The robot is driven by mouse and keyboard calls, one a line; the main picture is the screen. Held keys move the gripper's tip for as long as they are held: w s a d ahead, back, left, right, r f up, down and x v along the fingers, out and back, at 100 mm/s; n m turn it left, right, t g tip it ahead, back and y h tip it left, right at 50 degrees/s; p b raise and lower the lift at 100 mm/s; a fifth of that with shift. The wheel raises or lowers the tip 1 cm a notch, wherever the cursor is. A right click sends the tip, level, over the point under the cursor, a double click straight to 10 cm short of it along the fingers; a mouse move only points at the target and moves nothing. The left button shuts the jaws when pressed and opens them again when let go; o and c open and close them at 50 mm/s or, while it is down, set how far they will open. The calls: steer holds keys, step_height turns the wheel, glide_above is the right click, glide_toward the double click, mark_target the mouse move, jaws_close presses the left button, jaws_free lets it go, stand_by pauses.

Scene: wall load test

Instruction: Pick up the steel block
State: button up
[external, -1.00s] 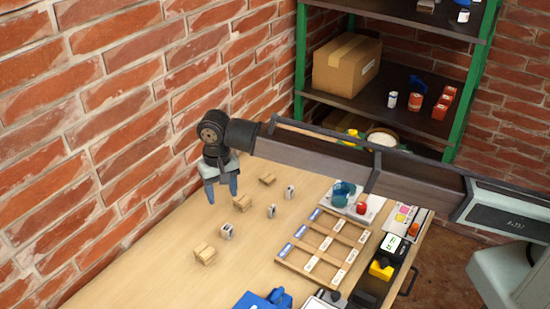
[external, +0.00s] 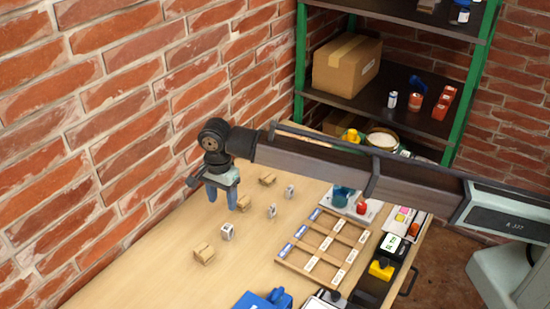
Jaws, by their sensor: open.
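Several small blocks lie on the wooden table. Three look grey-white with dark markings: a near one (external: 227,232), a middle one (external: 272,211) and a far one (external: 290,191). I cannot tell which of them is the steel block. My gripper (external: 222,201) points down with its two blue fingers apart, and nothing shows between them. In the picture it is just above the near grey-white block and overlaps the left side of a wooden block (external: 244,203). Its exact height above the table is hard to tell.
Other wooden blocks lie near the front (external: 204,253) and back (external: 267,180). A wooden compartment tray (external: 281,268) is to the right, with a blue object (external: 263,301) in front. A brick wall (external: 90,150) runs close along the table's left side.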

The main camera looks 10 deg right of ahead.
glide_above(227, 227)
steer(key=f, duration=0.6)
steer(key=shift+w+a+f, duration=0.1)
steer(key=shift+w+a, duration=0.05)
steer(key=shift+w, duration=0.05)
steer(key=shift+s+f, duration=0.15)
steer(key=shift+f, duration=1.2)
steer(key=shift+s+f, duration=0.15)
steer(key=shift+f, duration=1.2)
steer(key=shift+c, duration=0.2)
jaws_close()
